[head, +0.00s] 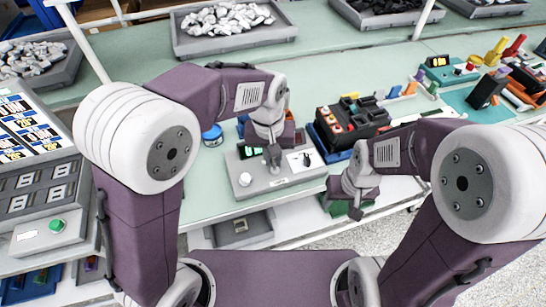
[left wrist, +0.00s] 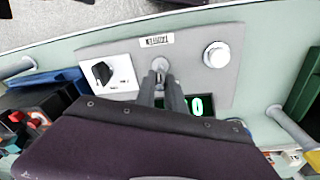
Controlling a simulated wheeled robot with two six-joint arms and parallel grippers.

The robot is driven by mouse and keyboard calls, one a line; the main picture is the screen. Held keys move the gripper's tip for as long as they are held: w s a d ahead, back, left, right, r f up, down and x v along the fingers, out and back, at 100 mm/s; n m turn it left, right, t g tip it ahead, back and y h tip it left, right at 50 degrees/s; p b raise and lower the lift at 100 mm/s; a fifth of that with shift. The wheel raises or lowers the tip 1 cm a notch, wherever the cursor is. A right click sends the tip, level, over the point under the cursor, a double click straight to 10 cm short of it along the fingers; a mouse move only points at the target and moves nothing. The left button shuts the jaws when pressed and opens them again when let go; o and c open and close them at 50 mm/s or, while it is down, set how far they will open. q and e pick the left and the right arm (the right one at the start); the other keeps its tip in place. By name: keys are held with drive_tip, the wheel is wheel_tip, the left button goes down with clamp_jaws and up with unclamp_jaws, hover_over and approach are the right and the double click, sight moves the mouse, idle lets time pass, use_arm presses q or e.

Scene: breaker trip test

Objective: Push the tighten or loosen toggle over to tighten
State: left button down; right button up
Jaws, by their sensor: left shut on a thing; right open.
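A grey control panel (head: 285,180) lies on the bench in front of me and also fills the middle of the left wrist view (left wrist: 190,65). My left gripper (head: 273,163) reaches down to the panel's middle. In the left wrist view its fingers (left wrist: 163,85) are shut on a small grey toggle (left wrist: 160,65), which they partly cover. Which way the toggle leans I cannot tell. My right gripper (head: 354,203) is open and empty, right of the panel, near the bench's front edge.
The panel also has a white round button (head: 245,179), a black rotary knob (head: 307,158) on a white plate, and a green-digit display (left wrist: 195,106) partly behind my fingers. A black box with colored buttons (head: 345,125) stands behind, to the right. Trays of parts line the back.

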sight(277, 175)
use_arm(q)
drive_tip(key=shift+s+d+f+t+b, duration=0.1)
drive_tip(key=shift+t+b, duration=0.2)
drive_tip(key=shift+b, duration=0.05)
drive_tip(key=s+t+b, duration=0.1)
drive_tip(key=t+b, duration=0.1)
drive_tip(key=b, duration=0.3)
drive_tip(key=t+y+b, duration=0.1)
drive_tip(key=t+b, duration=0.2)
drive_tip(key=b, duration=0.2)
drive_tip(key=s+d+t+y+b, duration=0.1)
drive_tip(key=t+b, duration=0.1)
drive_tip(key=b, duration=0.3)
drive_tip(key=shift+s+f+m+t+b, duration=0.1)
drive_tip(key=shift+s+m+t+b, duration=0.2)
drive_tip(key=shift+s+a+r+t+y+b, duration=0.1)
drive_tip(key=shift+r+t+y+b, duration=0.15)
drive_tip(key=shift+b, duration=0.35)
drive_tip(key=c, duration=1.4)
unclamp_jaws()
drive_tip(key=shift+c, duration=0.2)
drive_tip(key=p+v, duration=0.2)
drive_tip(key=v, duration=0.7)
drive_tip(key=shift+p, duration=0.3)
